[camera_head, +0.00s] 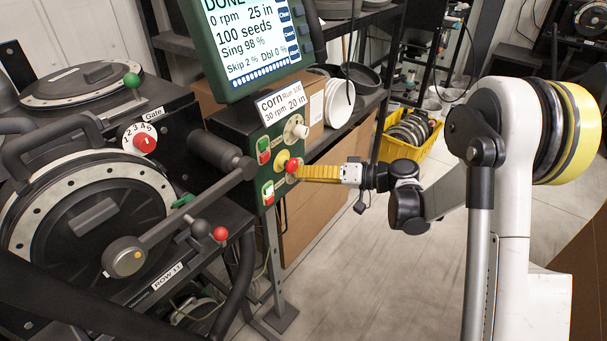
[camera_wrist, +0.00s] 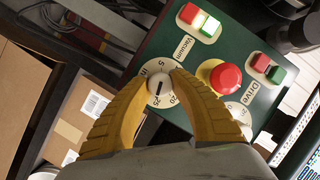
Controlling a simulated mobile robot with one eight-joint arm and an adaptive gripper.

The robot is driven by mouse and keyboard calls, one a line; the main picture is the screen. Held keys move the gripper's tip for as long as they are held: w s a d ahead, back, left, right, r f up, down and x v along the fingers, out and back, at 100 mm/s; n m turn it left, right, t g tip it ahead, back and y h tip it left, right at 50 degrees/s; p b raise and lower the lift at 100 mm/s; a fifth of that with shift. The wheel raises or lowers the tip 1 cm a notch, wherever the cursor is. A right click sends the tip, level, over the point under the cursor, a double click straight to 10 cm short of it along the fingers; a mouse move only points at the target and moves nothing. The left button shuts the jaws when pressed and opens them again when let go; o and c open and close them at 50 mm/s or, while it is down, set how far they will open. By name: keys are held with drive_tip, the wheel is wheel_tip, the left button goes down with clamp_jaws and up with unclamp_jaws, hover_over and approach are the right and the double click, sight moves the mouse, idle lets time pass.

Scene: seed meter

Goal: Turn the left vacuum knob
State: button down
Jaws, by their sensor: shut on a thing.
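The green control panel (camera_wrist: 120,70) fills the middle of the wrist view. The vacuum knob (camera_wrist: 160,87) is a pale round knob with a dark pointer line, on a white dial with numbers, below the "Vacuum" label. My gripper (camera_wrist: 162,80) has its two yellow ribbed fingers closed around this knob, one on each side. In the head view my gripper (camera_head: 293,173) reaches the panel from the right and hides the vacuum knob.
A red mushroom button (camera_wrist: 225,77) sits close beside the right finger. A partly hidden drive dial (camera_wrist: 238,112) lies behind that finger. Rocker switches (camera_wrist: 198,21) and (camera_wrist: 268,67) are above. A screen (camera_head: 250,45) stands over the panel. The floor (camera_head: 350,260) below is clear.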

drive_tip(key=c, duration=1.1)
unclamp_jaws()
drive_tip(key=shift+a, duration=0.1)
drive_tip(key=v, duration=1.2)
drive_tip(key=shift+s+r, duration=0.1)
